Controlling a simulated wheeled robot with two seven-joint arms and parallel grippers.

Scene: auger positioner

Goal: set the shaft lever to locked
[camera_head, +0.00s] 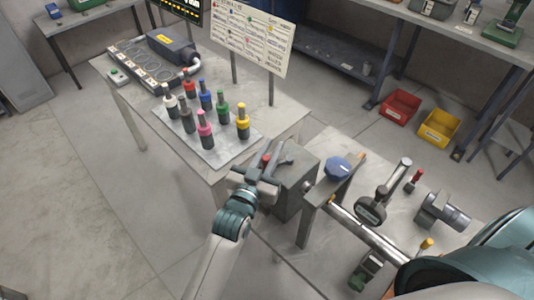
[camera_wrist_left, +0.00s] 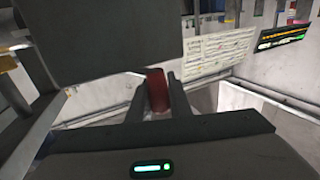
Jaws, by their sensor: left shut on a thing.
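My left gripper (camera_head: 266,174) is at the left face of this box. It is shut on a red handle (camera_wrist_left: 157,91), which shows as a red cylinder between the two fingers in the left wrist view. A red tip (camera_head: 266,157) shows beside the fingers in the head view. I take it for the shaft lever's grip; the lever's arm and any marks are hidden. My right gripper is out of view.
Several coloured bottles stand on a plate (camera_head: 179,123) on the left bench. A printed board (camera_head: 239,35) stands behind. Gauges and small tools crowd the right bench.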

